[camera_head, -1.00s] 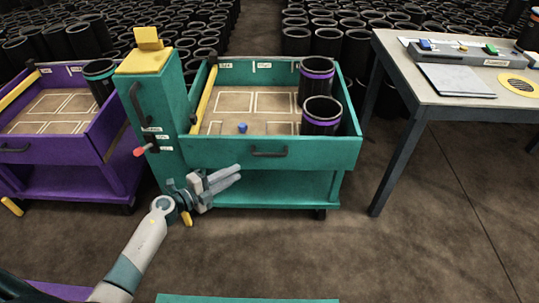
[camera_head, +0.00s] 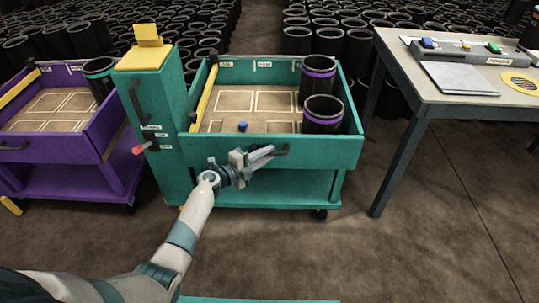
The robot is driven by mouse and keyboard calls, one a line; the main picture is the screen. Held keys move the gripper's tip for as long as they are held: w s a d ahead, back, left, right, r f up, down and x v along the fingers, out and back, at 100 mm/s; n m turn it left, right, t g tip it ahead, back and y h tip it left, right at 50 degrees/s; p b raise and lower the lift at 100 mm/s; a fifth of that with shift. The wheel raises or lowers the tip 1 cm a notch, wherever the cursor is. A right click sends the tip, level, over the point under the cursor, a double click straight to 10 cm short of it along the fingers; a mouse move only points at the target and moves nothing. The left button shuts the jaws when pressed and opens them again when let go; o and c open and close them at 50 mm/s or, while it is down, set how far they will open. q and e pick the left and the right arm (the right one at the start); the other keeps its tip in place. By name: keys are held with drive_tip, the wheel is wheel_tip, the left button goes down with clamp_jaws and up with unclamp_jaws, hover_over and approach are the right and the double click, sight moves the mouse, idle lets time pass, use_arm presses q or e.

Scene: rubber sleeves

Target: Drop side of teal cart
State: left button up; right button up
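The teal cart (camera_head: 330,153) stands in the middle, with its front side panel upright. A dark handle (camera_head: 283,150) is on that panel, its left part hidden behind my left gripper. My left gripper (camera_head: 270,153) is at the handle, in front of the panel. I cannot tell whether its fingers are around the handle, touching it or just before it, nor how far apart they are. Two black sleeves with purple bands (camera_head: 317,80) (camera_head: 322,115) stand at the right inside the cart, and a small blue knob (camera_head: 243,126) shows in its tray. My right gripper is not in view.
The teal post (camera_head: 160,110) with a red-tipped lever (camera_head: 140,149) rises at the cart's left. A purple cart (camera_head: 75,178) stands left of it. A grey table (camera_head: 450,107) is at the right. Floor is open in front; many black sleeves fill the back.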

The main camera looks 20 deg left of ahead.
use_arm(q)
drive_tip(key=shift+x, duration=0.75)
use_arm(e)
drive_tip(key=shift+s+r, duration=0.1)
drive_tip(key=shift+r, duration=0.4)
use_arm(q)
clamp_jaws()
